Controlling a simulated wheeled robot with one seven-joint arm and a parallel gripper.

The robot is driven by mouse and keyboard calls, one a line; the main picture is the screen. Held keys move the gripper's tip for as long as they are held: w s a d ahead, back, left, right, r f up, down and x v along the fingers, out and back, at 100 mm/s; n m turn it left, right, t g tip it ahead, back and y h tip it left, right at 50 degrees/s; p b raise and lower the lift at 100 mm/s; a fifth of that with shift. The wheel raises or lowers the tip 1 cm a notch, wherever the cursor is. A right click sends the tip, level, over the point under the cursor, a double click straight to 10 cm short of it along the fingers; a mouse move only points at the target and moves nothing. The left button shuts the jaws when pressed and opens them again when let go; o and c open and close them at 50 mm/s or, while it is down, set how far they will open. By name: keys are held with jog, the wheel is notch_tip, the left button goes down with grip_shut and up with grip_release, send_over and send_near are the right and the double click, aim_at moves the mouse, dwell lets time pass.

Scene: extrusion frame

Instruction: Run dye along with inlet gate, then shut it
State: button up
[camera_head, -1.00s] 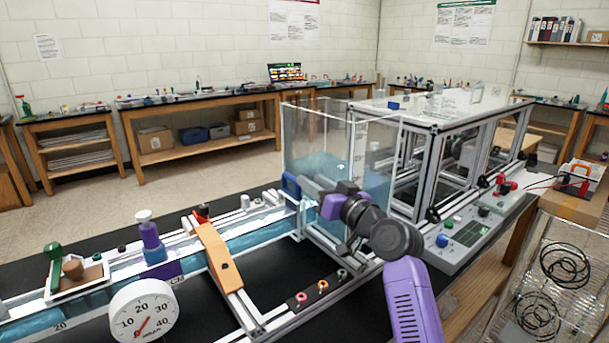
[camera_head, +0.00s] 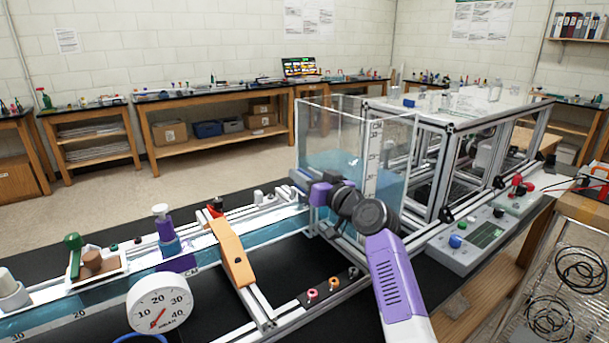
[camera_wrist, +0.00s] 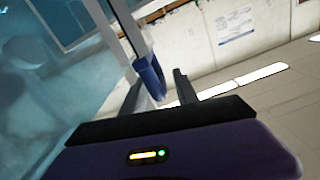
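The clear tank (camera_head: 345,140) of blue water stands at the end of the long water channel (camera_head: 100,293). A blue handle-like part (camera_head: 300,180) is at the tank's near-left corner, partly hidden by my gripper; it may belong to the inlet gate. My gripper (camera_wrist: 158,92) has its two dark fingers apart, with the blue part (camera_wrist: 150,76) showing between and beyond them. I cannot tell whether they touch it. A purple and white dispenser (camera_head: 166,232), possibly the dye, stands upright on the channel. A green-handled part (camera_head: 73,250) sits further left.
An orange bar (camera_head: 231,252) crosses the channel. A round dial gauge (camera_head: 159,303) stands in front of it. Small ring knobs (camera_head: 322,287) lie on the frame's near side. A control box (camera_head: 470,240) stands at right. Benches line the back wall.

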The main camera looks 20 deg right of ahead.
jog(key=shift+w, duration=0.1)
grip_shut()
jog(key=shift+a, duration=0.1)
jog(key=shift+a, duration=0.1)
dwell(1.2)
